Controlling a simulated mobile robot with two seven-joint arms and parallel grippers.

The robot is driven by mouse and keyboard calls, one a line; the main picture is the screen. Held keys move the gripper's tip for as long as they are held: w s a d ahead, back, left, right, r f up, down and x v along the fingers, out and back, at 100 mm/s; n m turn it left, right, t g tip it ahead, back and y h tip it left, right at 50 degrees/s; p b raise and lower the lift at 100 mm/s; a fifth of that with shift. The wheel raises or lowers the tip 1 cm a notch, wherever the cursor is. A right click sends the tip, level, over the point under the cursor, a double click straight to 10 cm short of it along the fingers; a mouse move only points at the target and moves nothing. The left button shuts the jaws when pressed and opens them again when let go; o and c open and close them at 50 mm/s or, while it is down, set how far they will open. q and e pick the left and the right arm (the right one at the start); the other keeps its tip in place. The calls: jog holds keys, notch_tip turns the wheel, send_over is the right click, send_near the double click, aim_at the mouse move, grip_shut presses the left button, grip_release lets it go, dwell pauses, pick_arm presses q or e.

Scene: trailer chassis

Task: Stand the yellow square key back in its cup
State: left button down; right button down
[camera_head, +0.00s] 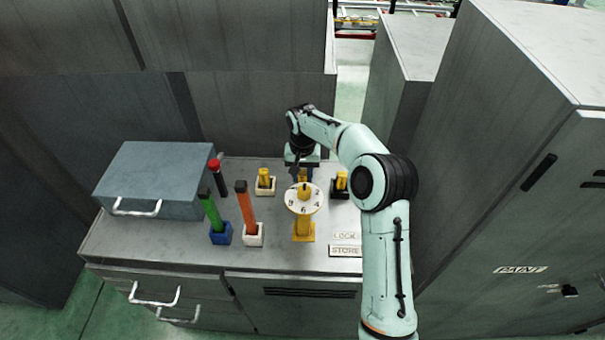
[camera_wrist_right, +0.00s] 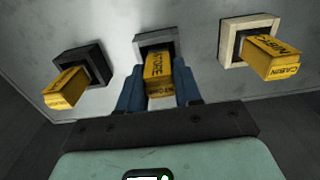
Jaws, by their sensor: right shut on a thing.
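A yellow square key (camera_wrist_right: 158,76) lettered STORE is between the blue fingers of my right gripper (camera_wrist_right: 160,90), which is shut on it in the right wrist view. Its far end lines up with the opening of a grey cup (camera_wrist_right: 156,40); it looks at or in the opening, but I cannot tell how deep. In the head view my right gripper (camera_head: 302,173) is behind the round numbered dial (camera_head: 304,199), which hides the grey cup and most of the key. My left gripper is not in view.
Beside it, a yellow key stands in a black cup (camera_head: 340,193) and another, lettered CABIN, in a cream cup (camera_head: 265,190). Green (camera_head: 211,211) and orange (camera_head: 245,208) sticks, a red-capped black stick (camera_head: 217,178) and a grey toolbox (camera_head: 155,178) are to the left.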

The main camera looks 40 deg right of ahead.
jog(key=shift+f, duration=0.15)
jog(key=c, duration=0.8)
grip_release()
pick_arm(q)
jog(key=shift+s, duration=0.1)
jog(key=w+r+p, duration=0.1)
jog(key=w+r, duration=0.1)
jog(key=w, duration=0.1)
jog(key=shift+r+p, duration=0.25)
jog(key=shift+p, duration=0.15)
pick_arm(e)
notch_tip(320, 180, up, 12)
jog(key=shift+r, duration=0.2)
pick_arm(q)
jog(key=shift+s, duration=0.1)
pick_arm(e)
jog(key=shift+s+f, duration=0.1)
